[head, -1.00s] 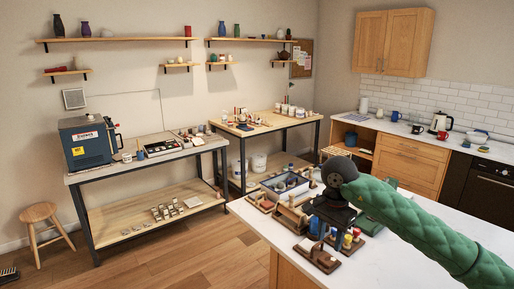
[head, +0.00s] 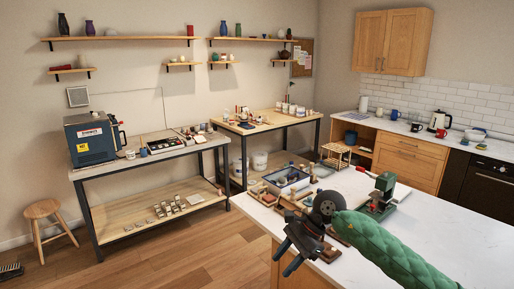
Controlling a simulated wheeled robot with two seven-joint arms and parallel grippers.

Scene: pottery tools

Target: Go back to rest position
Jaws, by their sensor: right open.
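My right gripper (head: 281,262) is in the lower middle of the head view, at the end of my green-sleeved arm. Its dark fingers are apart, point down and left, and hold nothing that I can see. It hangs by the front left edge of the white-topped island (head: 430,215), over or just beyond that edge; I cannot tell its height. The gripper and arm hide part of the tools on the island. My left gripper is not in view.
A grey tray (head: 271,187) and several small wooden pieces lie on the island's left end. A green device (head: 382,191) stands behind my arm. The floor (head: 190,258) left of the island is clear.

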